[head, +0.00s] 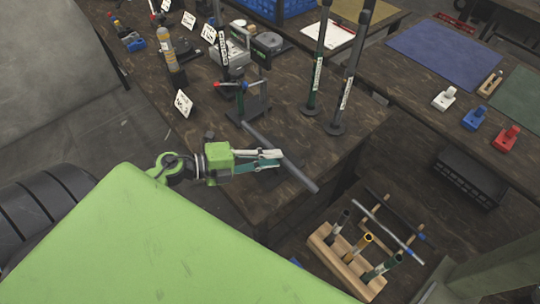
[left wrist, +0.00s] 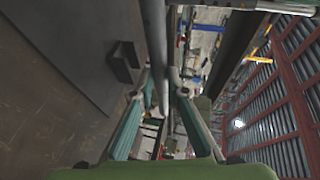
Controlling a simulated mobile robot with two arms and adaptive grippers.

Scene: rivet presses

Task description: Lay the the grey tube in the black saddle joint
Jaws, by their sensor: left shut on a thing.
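The grey tube (head: 299,177) is a long, plain rod in the head view, slanting from upper left to lower right over the front of the wooden table. My left gripper (head: 270,160) is shut on the tube along its length. In the left wrist view the tube (left wrist: 155,45) runs up from between the fingers of my left gripper (left wrist: 162,98). A small black angular block (left wrist: 124,62) stands apart to the left of the tube there, on a dark surface. It may be the black saddle joint, but I cannot tell for sure. My right gripper is not in view.
White, blue and red (head: 507,137) pieces stand on the right table. A wooden rack (head: 345,262) with several tools is at the lower right.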

